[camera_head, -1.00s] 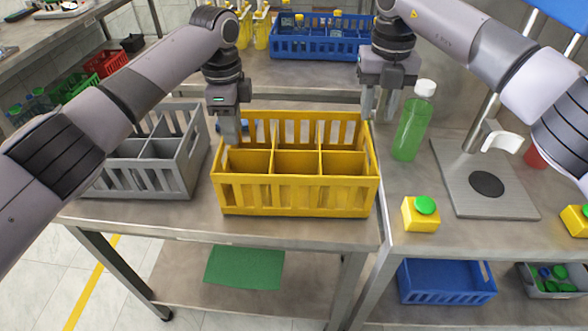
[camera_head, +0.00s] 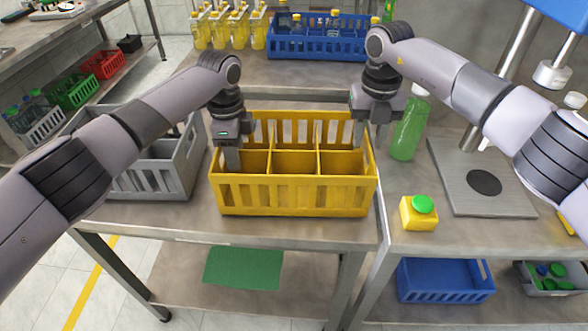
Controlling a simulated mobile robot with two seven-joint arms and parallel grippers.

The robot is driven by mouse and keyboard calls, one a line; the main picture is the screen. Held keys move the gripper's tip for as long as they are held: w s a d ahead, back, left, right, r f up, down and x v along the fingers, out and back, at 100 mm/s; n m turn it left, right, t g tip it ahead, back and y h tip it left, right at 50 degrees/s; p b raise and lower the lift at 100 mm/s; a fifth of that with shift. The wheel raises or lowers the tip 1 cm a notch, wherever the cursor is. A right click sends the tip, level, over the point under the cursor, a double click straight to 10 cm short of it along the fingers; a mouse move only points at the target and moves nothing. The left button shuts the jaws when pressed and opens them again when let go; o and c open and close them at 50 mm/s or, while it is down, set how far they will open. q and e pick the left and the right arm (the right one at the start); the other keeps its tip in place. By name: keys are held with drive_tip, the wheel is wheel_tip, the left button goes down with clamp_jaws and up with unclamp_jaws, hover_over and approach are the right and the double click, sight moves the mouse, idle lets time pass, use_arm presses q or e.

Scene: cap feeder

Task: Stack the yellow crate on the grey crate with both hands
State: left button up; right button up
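The yellow crate (camera_head: 296,196) stands on the table's right part, its several compartments empty where I can see into them. The grey crate (camera_head: 150,180) stands on the same table to its left, partly hidden by my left arm. My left gripper (camera_head: 233,160) points down at the yellow crate's left end wall, fingertips low at the rim; its finger gap is hard to see. My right gripper (camera_head: 369,140) points down at the right end wall, its two fingers apart, one on the inner side and one on the outer side of the rim.
A green bottle (camera_head: 408,130) stands close right of my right gripper. A yellow box with a green button (camera_head: 419,213) and a metal stand plate (camera_head: 480,180) are on the right table. A blue crate (camera_head: 315,43) and several yellow bottles (camera_head: 228,32) stand at the back.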

use_arm(q)
clamp_jaws()
use_arm(e)
clamp_jaws()
use_arm(q)
drive_tip(key=shift+r, duration=0.1)
use_arm(e)
drive_tip(key=shift+r, duration=0.1)
idle(0.8)
